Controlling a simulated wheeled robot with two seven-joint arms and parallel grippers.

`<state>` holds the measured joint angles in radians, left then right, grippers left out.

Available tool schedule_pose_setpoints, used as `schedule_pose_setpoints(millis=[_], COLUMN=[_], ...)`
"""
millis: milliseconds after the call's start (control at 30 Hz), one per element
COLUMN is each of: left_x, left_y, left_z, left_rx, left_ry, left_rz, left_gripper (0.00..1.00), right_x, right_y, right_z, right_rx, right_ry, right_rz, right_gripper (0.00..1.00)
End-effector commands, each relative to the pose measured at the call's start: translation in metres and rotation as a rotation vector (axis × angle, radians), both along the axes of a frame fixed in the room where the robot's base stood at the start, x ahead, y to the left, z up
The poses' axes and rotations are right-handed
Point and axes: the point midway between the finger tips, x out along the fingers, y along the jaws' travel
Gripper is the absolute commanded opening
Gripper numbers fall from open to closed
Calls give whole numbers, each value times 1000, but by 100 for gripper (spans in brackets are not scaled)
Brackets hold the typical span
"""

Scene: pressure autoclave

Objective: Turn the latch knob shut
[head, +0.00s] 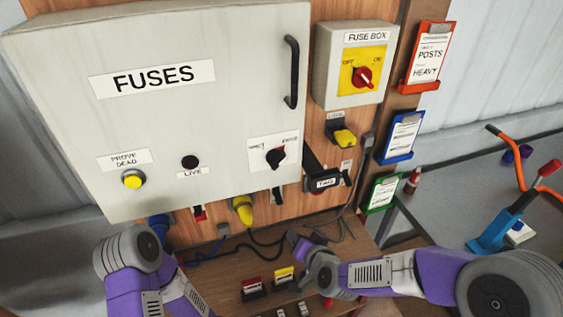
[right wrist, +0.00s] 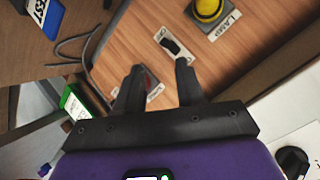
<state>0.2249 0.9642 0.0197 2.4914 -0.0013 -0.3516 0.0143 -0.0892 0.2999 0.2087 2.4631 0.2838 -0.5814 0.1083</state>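The big grey FUSES cabinet (head: 220,110) has a black knob (head: 276,157) on a white plate with small print at its lower right. I cannot read whether this is the latch knob. A black knob (right wrist: 292,162) on a white surface shows at the lower right of the right wrist view. My right gripper (head: 293,238) is below and to the right of the cabinet, small in the head view. In the right wrist view its two dark fingers (right wrist: 160,72) are apart with nothing held, facing the wooden board. My left arm shows at the lower left; its gripper is not visible.
A FUSE BOX (head: 325,65) with a red rotary switch is to the right. A yellow knob (head: 345,137) and a black TAG piece (head: 326,182) are below it. Coloured card holders (head: 400,137) hang at right. Cables (head: 345,222) hang over the bench.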

Motion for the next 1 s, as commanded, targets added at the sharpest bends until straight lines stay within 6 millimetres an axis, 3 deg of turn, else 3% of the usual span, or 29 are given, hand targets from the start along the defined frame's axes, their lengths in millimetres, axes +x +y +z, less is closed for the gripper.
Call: schedule_pose_setpoints(millis=[33,100,200,333,533,1000], left_x=[0,0,0,0,0,0], left_y=[0,0,0,0,0,0], left_z=[1,2,3,3,4,10], left_rx=[0,0,0,0,0,0], left_ry=[0,-1,-1,-1,-1,-1], left_rz=[0,0,0,0,0,0], left_gripper=[0,0,0,0,0,0], right_x=[2,0,-11,-26,-27,32], right_y=[7,14,20,23,26,45], right_z=[47,100,160,208,228,227], right_rx=[35,86,153,216,245,242], right_ry=[-103,-216,-342,-443,-483,-481], right_rz=[-12,-32,-50,-64,-71,-70], right_gripper=[38,38,38,38,38,38])
